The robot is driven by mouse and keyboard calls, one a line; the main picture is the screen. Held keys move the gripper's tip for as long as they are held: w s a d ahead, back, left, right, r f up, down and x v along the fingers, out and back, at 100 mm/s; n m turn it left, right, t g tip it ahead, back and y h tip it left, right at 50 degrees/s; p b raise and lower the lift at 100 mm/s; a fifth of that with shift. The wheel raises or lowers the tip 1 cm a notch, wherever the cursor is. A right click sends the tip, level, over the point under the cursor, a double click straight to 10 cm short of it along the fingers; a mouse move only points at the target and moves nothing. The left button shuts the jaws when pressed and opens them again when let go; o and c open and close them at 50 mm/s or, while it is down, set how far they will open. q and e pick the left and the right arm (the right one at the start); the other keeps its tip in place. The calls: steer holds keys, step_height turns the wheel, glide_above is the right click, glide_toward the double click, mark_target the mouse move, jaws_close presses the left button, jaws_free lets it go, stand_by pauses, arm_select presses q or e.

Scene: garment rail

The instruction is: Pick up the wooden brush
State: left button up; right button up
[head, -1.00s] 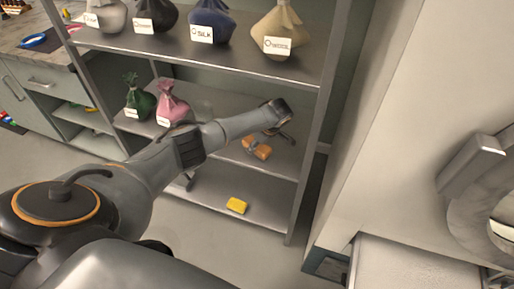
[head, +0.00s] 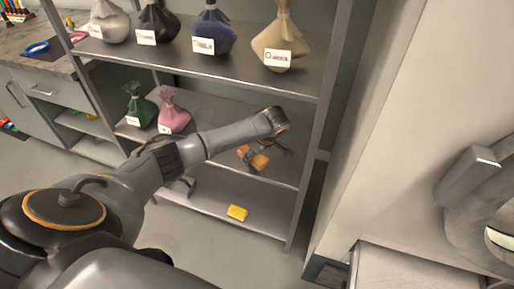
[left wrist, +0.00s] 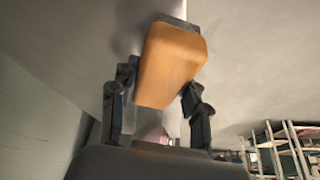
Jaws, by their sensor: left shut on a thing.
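The wooden brush (head: 258,161) has an orange-brown body and is at the right end of the middle shelf (head: 220,150). In the left wrist view the brush (left wrist: 172,62) sits between the two dark fingers, with a grey strip along its far edge. My left gripper (left wrist: 157,100) is shut on it. In the head view my left gripper (head: 252,153) is partly hidden by my forearm and wrist. I cannot tell whether the brush still touches the shelf. My right gripper is not in view.
A yellow sponge-like block (head: 237,213) lies on the bottom shelf. A green sack (head: 139,105) and a pink sack (head: 172,112) stand left on the middle shelf. Several labelled sacks line the upper shelf (head: 200,62). A metal post (head: 314,150) is close right of the brush.

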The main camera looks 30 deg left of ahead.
arm_select(q)
steer(key=s+d+p, duration=0.1)
steer(key=s+d, duration=0.2)
steer(key=s, duration=1)
steer(key=shift+s, duration=0.2)
steer(key=shift+d, duration=0.1)
